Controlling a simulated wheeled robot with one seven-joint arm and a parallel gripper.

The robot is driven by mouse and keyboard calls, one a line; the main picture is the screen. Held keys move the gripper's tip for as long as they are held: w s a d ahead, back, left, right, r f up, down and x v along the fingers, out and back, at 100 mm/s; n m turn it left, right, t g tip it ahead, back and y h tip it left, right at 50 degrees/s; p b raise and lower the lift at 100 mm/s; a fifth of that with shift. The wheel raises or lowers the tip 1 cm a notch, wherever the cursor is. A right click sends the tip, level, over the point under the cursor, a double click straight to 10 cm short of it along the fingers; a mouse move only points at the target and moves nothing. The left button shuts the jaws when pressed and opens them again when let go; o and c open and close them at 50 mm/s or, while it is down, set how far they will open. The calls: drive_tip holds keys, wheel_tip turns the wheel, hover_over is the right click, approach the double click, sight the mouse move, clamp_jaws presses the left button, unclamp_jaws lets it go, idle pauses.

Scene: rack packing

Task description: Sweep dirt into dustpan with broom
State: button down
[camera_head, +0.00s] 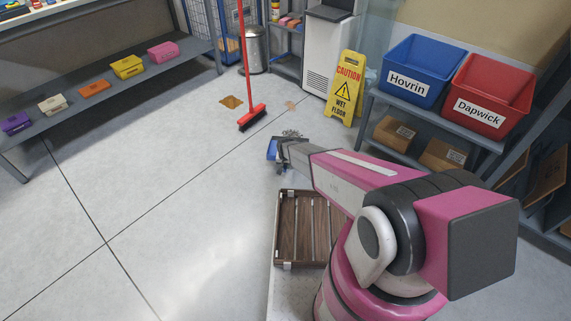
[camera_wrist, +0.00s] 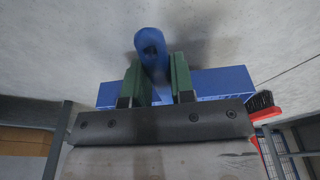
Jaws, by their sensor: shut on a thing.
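My gripper (camera_head: 284,150) is shut on the blue dustpan (camera_head: 271,148) and holds it out ahead of my arm. In the wrist view the dustpan's handle (camera_wrist: 151,50) sits between the two green fingers of my gripper (camera_wrist: 156,72), and its wide blue pan shows behind them. The red broom (camera_head: 251,115), with dark bristles, stands upright on the floor beyond the dustpan. Its red head and black bristles also show at the right edge of the wrist view (camera_wrist: 264,103). A brown dirt patch (camera_head: 231,102) lies left of the broom head. A paler patch (camera_head: 291,105) lies to its right.
A yellow caution sign (camera_head: 345,88) and a grey bin (camera_head: 254,50) stand behind. At right, a shelf (camera_head: 436,127) holds blue (camera_head: 410,66) and red (camera_head: 489,95) bins. A slatted wooden tray (camera_head: 301,195) is beside my arm. The floor at left is clear.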

drive_tip(key=shift+f, duration=4.5)
drive_tip(key=c, duration=0.9)
unclamp_jaws()
drive_tip(key=r, duration=0.3)
drive_tip(key=s+r, duration=0.1)
drive_tip(key=r, duration=0.7)
drive_tip(key=shift+s, duration=0.3)
